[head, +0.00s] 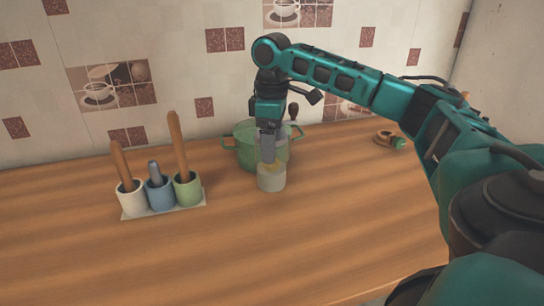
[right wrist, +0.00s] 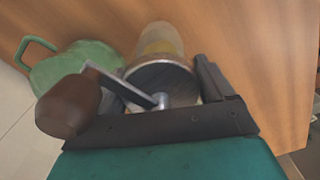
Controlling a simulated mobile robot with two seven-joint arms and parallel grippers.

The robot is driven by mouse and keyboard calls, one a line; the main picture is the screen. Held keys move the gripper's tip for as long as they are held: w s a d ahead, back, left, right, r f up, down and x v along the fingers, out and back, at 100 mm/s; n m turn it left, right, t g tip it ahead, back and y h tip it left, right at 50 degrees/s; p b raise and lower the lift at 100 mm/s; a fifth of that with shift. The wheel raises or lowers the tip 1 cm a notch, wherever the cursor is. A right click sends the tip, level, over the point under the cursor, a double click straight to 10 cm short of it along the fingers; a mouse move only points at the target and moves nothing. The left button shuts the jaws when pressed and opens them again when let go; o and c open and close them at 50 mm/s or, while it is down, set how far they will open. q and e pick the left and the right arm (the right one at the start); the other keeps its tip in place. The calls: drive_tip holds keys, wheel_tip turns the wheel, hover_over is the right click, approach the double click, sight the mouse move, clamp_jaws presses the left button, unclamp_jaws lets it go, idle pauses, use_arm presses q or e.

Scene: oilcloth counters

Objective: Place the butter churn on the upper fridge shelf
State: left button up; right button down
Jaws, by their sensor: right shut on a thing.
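The butter churn (head: 271,180) is a clear jar with something yellowish inside, in front of the green pot in the head view. In the right wrist view the churn (right wrist: 160,45) shows its dark round lid, metal crank and brown knob. My right gripper (head: 268,150) comes down from above and is shut on the churn near its top; the gripper (right wrist: 165,88) hides part of it. The churn looks upright, at or just above the counter; I cannot tell whether it touches. The fridge shelf cannot be made out. My left gripper is not in view.
A green pot (head: 244,150) stands close behind the churn. A rack (head: 165,211) with white, blue and green cups holding tall utensils stands to the left. A small brown and green object (head: 392,141) lies at the back right. The wooden counter (head: 230,260) is clear in front.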

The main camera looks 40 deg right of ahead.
drive_tip(key=shift+f, duration=2.05)
unclamp_jaws()
drive_tip(key=shift+f, duration=0.2)
